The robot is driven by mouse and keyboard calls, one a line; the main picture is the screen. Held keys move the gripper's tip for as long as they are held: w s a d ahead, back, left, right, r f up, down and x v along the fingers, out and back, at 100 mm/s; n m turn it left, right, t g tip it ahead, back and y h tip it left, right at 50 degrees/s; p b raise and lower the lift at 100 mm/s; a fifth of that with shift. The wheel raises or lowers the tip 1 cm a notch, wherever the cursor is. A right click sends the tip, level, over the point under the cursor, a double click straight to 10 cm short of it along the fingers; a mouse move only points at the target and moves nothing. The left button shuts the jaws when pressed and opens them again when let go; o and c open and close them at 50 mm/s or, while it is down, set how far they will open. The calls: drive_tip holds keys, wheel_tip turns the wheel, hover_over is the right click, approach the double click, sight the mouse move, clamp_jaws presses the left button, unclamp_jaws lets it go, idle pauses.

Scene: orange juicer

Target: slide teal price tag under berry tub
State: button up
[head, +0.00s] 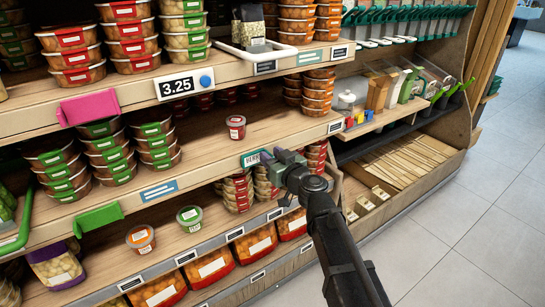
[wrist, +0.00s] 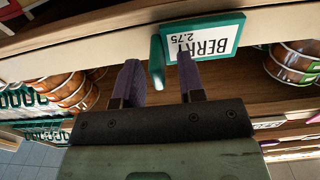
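The teal price tag (head: 252,158) sits on the front edge of the middle shelf. In the wrist view the tag (wrist: 222,38) reads BERRY 2.75 and has a teal handle (wrist: 157,62) on its left. A small tub with a red label (head: 236,127), likely the berry tub, stands alone on the middle shelf, a little left of and behind the tag; it is not seen in the wrist view. My gripper (head: 279,156) is at the tag. In the wrist view my gripper (wrist: 158,68) is open, with its fingers on either side of the handle; contact is unclear.
A 3.25 tag (head: 180,86) with a blue knob is on the shelf edge above. A pink clip (head: 88,109) and a green clip (head: 98,217) hang at left. An orange-label tub (head: 140,239) and a green-label tub (head: 190,218) stand below. The shelf around the red-label tub is clear.

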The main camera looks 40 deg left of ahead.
drive_tip(key=s+d, duration=0.2)
drive_tip(key=d, duration=0.8)
drive_tip(key=shift+d, duration=0.3)
